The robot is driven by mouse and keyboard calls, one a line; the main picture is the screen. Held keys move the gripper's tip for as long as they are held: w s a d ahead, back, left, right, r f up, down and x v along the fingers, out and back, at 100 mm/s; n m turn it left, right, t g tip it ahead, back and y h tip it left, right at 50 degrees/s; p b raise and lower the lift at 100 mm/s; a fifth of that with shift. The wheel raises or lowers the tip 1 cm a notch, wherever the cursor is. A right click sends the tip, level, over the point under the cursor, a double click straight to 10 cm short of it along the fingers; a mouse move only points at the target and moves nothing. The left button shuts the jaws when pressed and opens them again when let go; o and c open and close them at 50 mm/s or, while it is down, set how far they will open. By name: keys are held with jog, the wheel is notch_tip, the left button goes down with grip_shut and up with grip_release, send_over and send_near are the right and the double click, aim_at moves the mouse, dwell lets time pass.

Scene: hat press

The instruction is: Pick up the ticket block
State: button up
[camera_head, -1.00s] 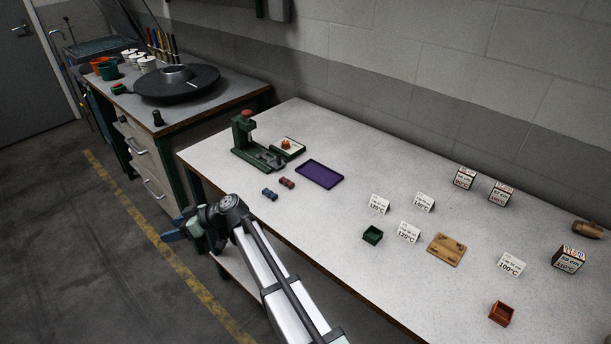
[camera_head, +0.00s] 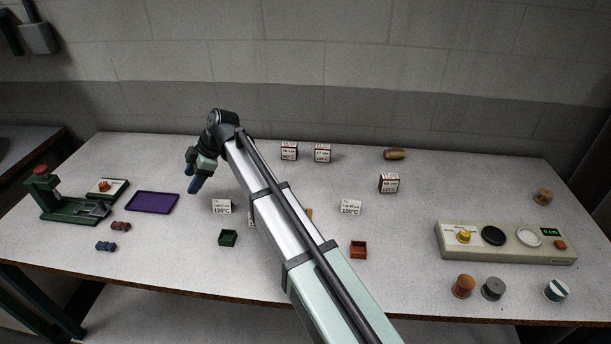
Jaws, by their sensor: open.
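Several block-shaped pieces with printed white faces and dark edges stand on the table: a back left block (camera_head: 289,151), a back middle block (camera_head: 322,153) and a right block (camera_head: 389,183). I cannot tell which one the task's ticket block is. My gripper (camera_head: 194,185) is open and empty, with blue fingers pointing down. It appears above the table, between the purple tray (camera_head: 152,202) and the white 120°C card (camera_head: 222,206), to the left of the printed blocks. The gap between its fingers is hard to see.
A button panel (camera_head: 507,242) is at right, a green press (camera_head: 62,202) at left.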

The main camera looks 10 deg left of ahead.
jog(key=w+d+r+m+t+h, duration=0.1)
jog(key=w+d, duration=0.3)
jog(key=d, duration=0.3)
jog(key=w+d+r, duration=0.1)
jog(key=w+d, duration=0.3)
jog(key=d, duration=0.3)
notch_tip(320, 180, up, 5)
jog(key=m+h, duration=0.4)
jog(key=h, duration=0.2)
send_over(390, 176)
notch_tip(390, 176, down, 13)
jog(key=shift+f, duration=0.2)
jog(key=shift+c, duration=0.2)
jog(key=c, duration=1)
jog(key=shift+r, duration=0.1)
